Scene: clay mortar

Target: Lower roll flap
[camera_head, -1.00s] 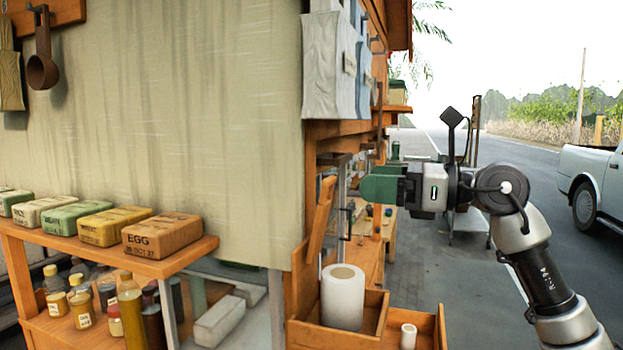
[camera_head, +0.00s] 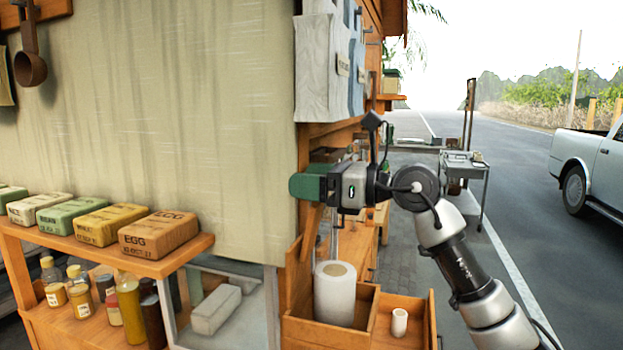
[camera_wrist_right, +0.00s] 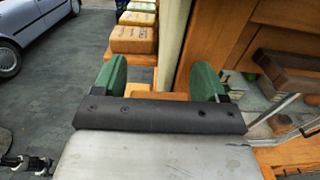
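The roll flap looks to be the beige canvas sheet (camera_head: 170,110) hanging down the stall's side, with streaks on it. In the right wrist view it shows edge-on as a pale strip (camera_wrist_right: 172,35) beyond the gap between my fingers. My right gripper (camera_head: 305,187), with green fingers, is at the stall's corner by the canvas's right edge. In the right wrist view my right gripper (camera_wrist_right: 158,78) is open, its fingers wide apart with nothing held. I cannot tell whether it touches the canvas. My left gripper is not in view.
A shelf edge (camera_head: 100,252) bears several labelled blocks, including the EGG block (camera_head: 158,234). Bottles stand below. A wooden box (camera_head: 350,340) holds a white paper roll (camera_head: 335,293) below my right gripper. Grey cloth bags (camera_head: 318,65) hang above. Open road lies right, with a parked pickup (camera_head: 590,170).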

